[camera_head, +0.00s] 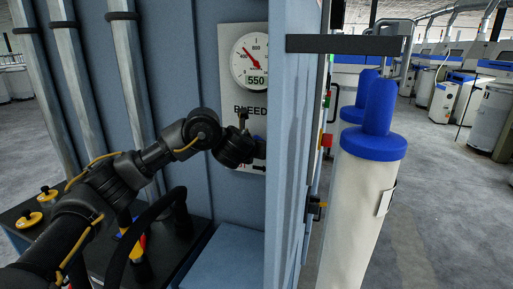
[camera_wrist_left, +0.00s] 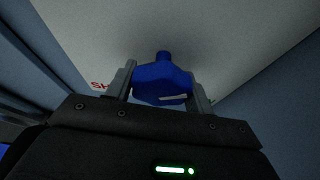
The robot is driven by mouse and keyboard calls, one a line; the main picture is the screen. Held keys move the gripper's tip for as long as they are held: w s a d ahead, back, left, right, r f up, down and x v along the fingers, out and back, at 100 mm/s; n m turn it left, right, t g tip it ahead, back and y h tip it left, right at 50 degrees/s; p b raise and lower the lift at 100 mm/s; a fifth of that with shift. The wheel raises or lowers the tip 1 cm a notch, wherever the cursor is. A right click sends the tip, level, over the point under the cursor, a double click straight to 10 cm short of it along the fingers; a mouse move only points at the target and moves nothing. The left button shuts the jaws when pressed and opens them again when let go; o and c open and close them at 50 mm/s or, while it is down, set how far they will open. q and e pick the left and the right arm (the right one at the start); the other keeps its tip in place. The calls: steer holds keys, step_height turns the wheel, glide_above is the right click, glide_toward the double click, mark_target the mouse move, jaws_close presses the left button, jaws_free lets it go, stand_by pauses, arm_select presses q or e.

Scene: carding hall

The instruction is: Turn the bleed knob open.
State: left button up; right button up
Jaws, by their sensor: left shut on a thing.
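The bleed knob is blue, with a white mark on its face and a small stub at its top. In the left wrist view the knob (camera_wrist_left: 162,84) sits between the two fingers of my left gripper (camera_wrist_left: 163,88), which is shut on it. In the head view my left gripper (camera_head: 250,152) reaches the white bleed panel (camera_head: 230,90) and hides most of the knob; only a bit of blue shows. The panel carries a round gauge (camera_head: 249,60) with a red needle and a reading of 550. Red lettering shows partly beside the left finger. My right gripper is not in view.
A blue-grey cabinet wall (camera_head: 290,150) stands close to the right of the panel. A white cylinder with a blue top (camera_head: 374,130) stands further right. Pipes (camera_head: 75,70) run up at the left. A dark console with yellow buttons (camera_head: 47,194) lies below my arm.

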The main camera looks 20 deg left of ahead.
arm_select(q)
steer(key=shift+f, duration=0.25)
steer(key=o, duration=0.9)
steer(key=shift+r, duration=0.1)
steer(key=shift+o, duration=0.2)
steer(key=shift+s+r, duration=0.1)
steer(key=shift+s, duration=0.05)
steer(key=shift+s+r, duration=0.15)
steer(key=shift+s, duration=0.15)
steer(key=p+v, duration=0.3)
steer(key=v, duration=0.7)
steer(key=shift+w, duration=0.1)
